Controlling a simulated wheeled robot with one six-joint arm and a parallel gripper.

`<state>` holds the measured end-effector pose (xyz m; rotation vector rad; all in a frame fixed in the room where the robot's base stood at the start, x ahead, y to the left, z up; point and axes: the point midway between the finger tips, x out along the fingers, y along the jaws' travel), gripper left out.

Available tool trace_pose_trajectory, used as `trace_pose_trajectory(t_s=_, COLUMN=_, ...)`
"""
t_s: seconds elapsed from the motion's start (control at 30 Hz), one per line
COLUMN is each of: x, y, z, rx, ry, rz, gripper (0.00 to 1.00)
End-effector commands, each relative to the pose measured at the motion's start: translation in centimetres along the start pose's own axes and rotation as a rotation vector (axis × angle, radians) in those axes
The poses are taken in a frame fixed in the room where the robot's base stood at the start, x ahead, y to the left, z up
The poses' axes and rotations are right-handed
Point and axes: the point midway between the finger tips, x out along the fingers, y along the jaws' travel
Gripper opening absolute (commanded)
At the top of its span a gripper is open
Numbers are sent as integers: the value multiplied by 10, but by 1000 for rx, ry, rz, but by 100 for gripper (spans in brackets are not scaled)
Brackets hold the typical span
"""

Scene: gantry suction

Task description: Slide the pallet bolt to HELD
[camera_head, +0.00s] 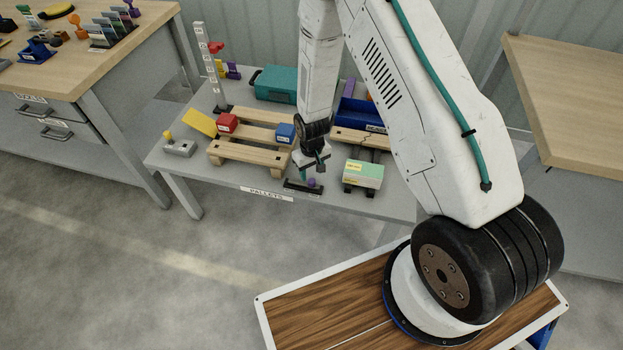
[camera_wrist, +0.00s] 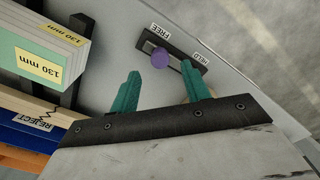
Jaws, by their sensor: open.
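The pallet bolt is a dark slotted plate (camera_wrist: 183,63) with a purple round knob (camera_wrist: 160,59), lying on the grey pallet table near its front edge. In the wrist view its FREE label (camera_wrist: 160,31) is at the left end and its HELD label (camera_wrist: 202,57) at the right end. The knob appears nearer the FREE end. In the head view the knob (camera_head: 311,183) stands just below my gripper (camera_head: 315,161). My gripper (camera_wrist: 160,71) is open, its green fingers apart and empty. The knob shows just beyond and between the fingertips; I see no contact.
A green and cream 130 mm block (camera_head: 363,174) stands to the right of the bolt. A wooden pallet (camera_head: 248,155) with red and blue blocks is to the left. A dark blue bin (camera_head: 359,113) stands behind. The table front edge with the PALLETS label (camera_head: 267,194) is close.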

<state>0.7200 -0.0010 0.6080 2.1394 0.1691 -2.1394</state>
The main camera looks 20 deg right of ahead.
Motion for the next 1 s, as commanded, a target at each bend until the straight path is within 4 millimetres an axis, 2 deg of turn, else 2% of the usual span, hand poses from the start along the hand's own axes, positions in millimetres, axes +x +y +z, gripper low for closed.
trace_pose_trajectory(t_s=0.1, x=21, y=0, z=1, rx=0, ry=-3, rz=0, gripper=47)
trace_pose_trajectory(t_s=0.3, x=42, y=0, z=0, rx=0, ry=-1, rz=0, gripper=47)
trace_pose_trajectory(t_s=0.63, x=47, y=0, z=0, rx=0, ry=0, rz=0, gripper=47)
trace_pose_trajectory(t_s=0.67, x=47, y=0, z=0, rx=0, ry=0, rz=0, gripper=41)
trace_pose_trajectory(t_s=0.8, x=46, y=0, z=0, rx=1, ry=0, rz=0, gripper=2)
trace_pose_trajectory(t_s=1.0, x=46, y=2, z=-3, rx=7, ry=1, rz=0, gripper=0)
